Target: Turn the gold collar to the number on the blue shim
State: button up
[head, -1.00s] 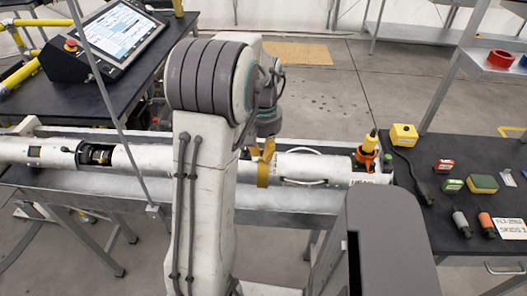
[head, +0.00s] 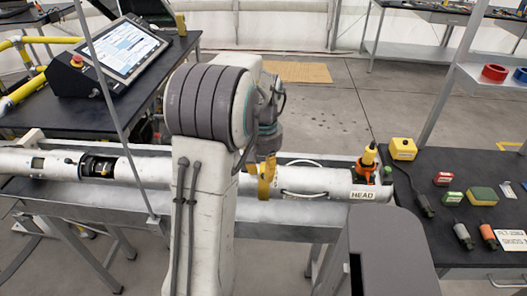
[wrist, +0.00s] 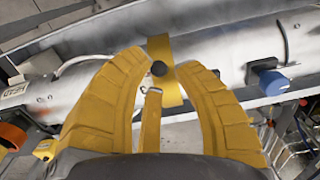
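The gold collar (wrist: 161,47) is a band around a white tube. In the wrist view it has a dark round knob (wrist: 158,69) on it. My gripper (wrist: 164,66) has two thick yellow fingers, spread apart on either side of the collar and knob. Contact with the collar cannot be told. In the head view, yellow parts at my gripper (head: 266,178) overlap the collar and are hard to separate. No number is readable on the collar. I cannot pick out a blue shim with a number; a blue cylinder (wrist: 272,83) sits on the tube in the wrist view.
The tube (head: 315,180) lies in a metal trough, with a "HEAD" label (head: 362,195) at its right end. A dark table (head: 430,160) at right holds a yellow box (head: 403,149), small blocks and a placard (head: 508,240). A monitor (head: 122,40) stands at back left.

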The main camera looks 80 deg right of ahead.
notch_tip(320, 180, up, 11)
jog(key=shift+f, duration=0.15)
dwell(0.4)
dwell(0.7)
notch_tip(320, 180, down, 7)
jog(key=a+m, duration=0.1)
jog(key=a, duration=0.1)
jog(key=w+a+n, duration=0.3)
jog(key=w+a, duration=0.8)
jog(key=w+a+r+n+t, duration=0.1)
jog(key=w+a+n, duration=0.2)
jog(key=a+n, duration=0.2)
jog(key=w+a+r+n+t, duration=0.1)
jog(key=w+a+n, duration=0.2)
jog(key=a, duration=0.9)
jog(key=w+a+r+n+t, duration=0.1)
jog(key=w+a+n+t, duration=0.1)
jog(key=a+n, duration=0.5)
jog(key=shift+w+a, duration=0.9)
jog(key=shift+a, duration=0.25)
